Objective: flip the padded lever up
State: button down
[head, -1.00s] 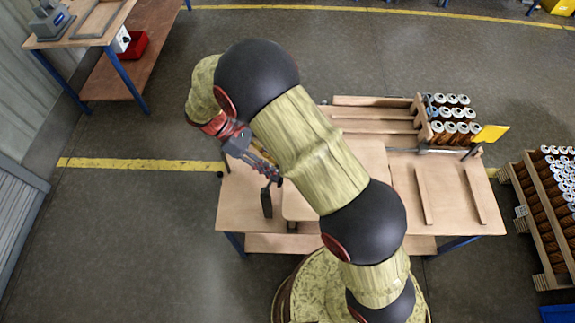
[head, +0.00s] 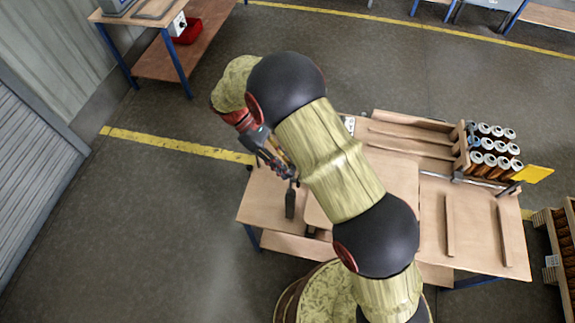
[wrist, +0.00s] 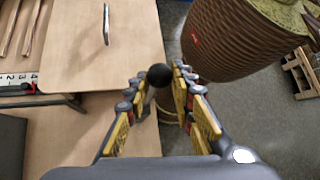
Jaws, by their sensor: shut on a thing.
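My gripper (wrist: 160,85) is at the near left part of the bench, its fingers pointing away from the wrist camera. In the wrist view its fingertips are closed around a black round knob, which I take as the end of the padded lever (wrist: 160,74). The lever's shaft is hidden below the knob, so its tilt is hard to tell. In the head view my gripper (head: 285,170) is partly covered by my arm, just above a dark upright piece (head: 290,204) at the bench's left end.
The wooden bench (head: 260,200) carries a rack with several cartridges (head: 490,150) and a yellow plate (head: 532,173) at its right. Wooden strips (head: 450,230) lie on it. A crate (head: 556,250) stands further right. Open floor lies left of the bench.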

jog(key=shift+a+f, duration=0.1)
jog(key=shift+f, duration=0.1)
jog(key=c, duration=1.9)
grip_release()
jog(key=shift+o, duration=1.2)
jog(key=shift+w+a, duration=0.2)
jog(key=shift+o, duration=0.8)
jog(key=shift+s+d+r, duration=0.1)
jog(key=shift+d, duration=0.05)
jog(key=v, duration=1.2)
